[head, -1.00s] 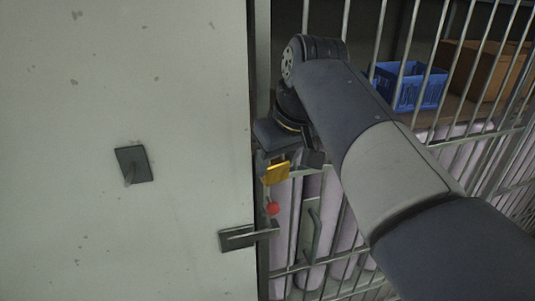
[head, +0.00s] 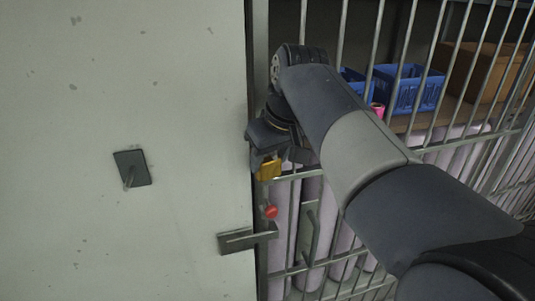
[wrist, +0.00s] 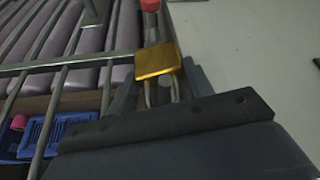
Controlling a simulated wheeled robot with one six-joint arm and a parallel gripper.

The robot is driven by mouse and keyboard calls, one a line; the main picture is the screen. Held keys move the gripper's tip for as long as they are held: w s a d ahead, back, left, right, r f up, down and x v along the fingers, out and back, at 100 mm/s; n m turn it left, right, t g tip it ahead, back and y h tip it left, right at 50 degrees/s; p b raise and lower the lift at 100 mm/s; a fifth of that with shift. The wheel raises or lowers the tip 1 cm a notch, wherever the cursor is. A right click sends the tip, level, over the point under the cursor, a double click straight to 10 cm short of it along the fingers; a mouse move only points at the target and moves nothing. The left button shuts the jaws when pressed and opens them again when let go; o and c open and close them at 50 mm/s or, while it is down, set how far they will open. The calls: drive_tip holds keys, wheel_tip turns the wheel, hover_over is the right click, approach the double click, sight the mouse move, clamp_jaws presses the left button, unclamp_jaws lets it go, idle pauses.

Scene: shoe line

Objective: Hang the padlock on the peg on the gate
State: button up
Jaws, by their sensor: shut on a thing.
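The brass-yellow padlock (head: 269,170) is in my gripper (head: 277,155), close to the edge of the pale wall and in front of the gate bars. In the wrist view the padlock (wrist: 157,62) lies at the fingertips of my gripper (wrist: 162,92), with its metal shackle between the fingers. The peg's red tip (head: 270,212) shows below the padlock on the gate (head: 310,176), with a gap between them in the picture. The red tip (wrist: 150,4) is also at the top edge of the wrist view, beyond the padlock. The peg's shaft is hard to make out.
A bolt plate (head: 240,238) sits low at the wall's edge, reaching toward the gate. Another plate with a short rod (head: 131,168) is on the wall. A gate handle (head: 309,235) stands right of the red tip. Blue crates (head: 410,88) are behind the bars.

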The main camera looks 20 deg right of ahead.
idle(0.4)
drive_tip(key=o, duration=1.2)
drive_tip(key=v, duration=1.1)
drive_tip(key=shift+s, duration=0.1)
drive_tip(key=shift+f, duration=0.1)
drive_tip(key=x, duration=1)
drive_tip(key=shift+f, duration=0.3)
drive_tip(key=shift+s+r, duration=0.5)
drive_tip(key=shift+s, duration=0.25)
